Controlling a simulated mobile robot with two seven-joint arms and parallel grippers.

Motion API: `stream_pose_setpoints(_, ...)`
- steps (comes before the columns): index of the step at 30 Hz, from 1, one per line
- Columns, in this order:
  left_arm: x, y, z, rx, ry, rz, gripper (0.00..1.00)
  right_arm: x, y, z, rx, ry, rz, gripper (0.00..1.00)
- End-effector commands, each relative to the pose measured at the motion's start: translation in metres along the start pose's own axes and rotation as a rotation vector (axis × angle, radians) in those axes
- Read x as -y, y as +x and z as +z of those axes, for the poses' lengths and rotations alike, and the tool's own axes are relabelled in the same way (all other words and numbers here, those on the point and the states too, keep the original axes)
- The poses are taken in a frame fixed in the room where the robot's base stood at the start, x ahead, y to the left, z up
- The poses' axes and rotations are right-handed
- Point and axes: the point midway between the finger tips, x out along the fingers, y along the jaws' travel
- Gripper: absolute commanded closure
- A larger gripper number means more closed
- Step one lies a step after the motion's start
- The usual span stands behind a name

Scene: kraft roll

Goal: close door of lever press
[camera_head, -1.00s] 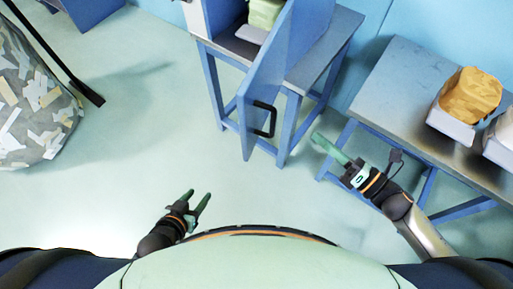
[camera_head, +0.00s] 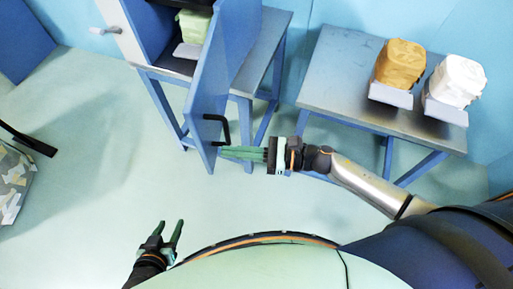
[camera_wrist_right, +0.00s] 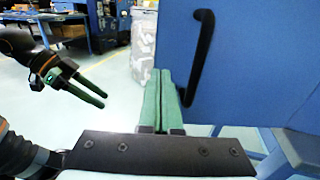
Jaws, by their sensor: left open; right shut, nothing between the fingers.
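The lever press (camera_head: 135,30) is a blue cabinet on a blue stand. Its blue door (camera_head: 208,85) stands open, swung out toward me, with a black handle (camera_head: 226,128) near its lower end. My right gripper (camera_head: 222,152) is shut and empty, its green fingertips beside the door edge just below the handle. I cannot tell whether they touch the door. In the right wrist view the door (camera_wrist_right: 255,70) fills the right side, and the handle (camera_wrist_right: 203,55) is right of the shut fingers (camera_wrist_right: 160,90). My left gripper (camera_head: 170,232) is open and empty, low and away from the press.
A green block (camera_head: 192,27) sits on a tray inside the press. A metal table (camera_head: 335,70) on the right holds an orange-brown bundle (camera_head: 400,63) and a white bundle (camera_head: 458,80) on trays. A bag of scraps (camera_head: 12,180) stands at far left. The floor between is clear.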

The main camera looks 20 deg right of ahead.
Motion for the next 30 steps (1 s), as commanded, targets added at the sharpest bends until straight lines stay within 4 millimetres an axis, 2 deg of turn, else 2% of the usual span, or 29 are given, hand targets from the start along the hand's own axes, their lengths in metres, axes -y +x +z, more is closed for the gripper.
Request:
stream_pose_setpoints(3,0.000,-0.005,-0.006,-0.001,0.000,0.000,0.50,0.000,0.019,0.002,0.001,0.000,0.000,1.00)
stream_pose_setpoints(9,0.000,-0.006,-0.008,-0.001,0.000,0.000,0.50,0.000,0.034,0.000,0.000,0.002,-0.001,1.00)
stream_pose_setpoints(30,0.000,-0.005,-0.006,-0.001,0.000,0.000,0.50,0.002,0.037,-0.001,0.000,0.001,-0.011,1.00)
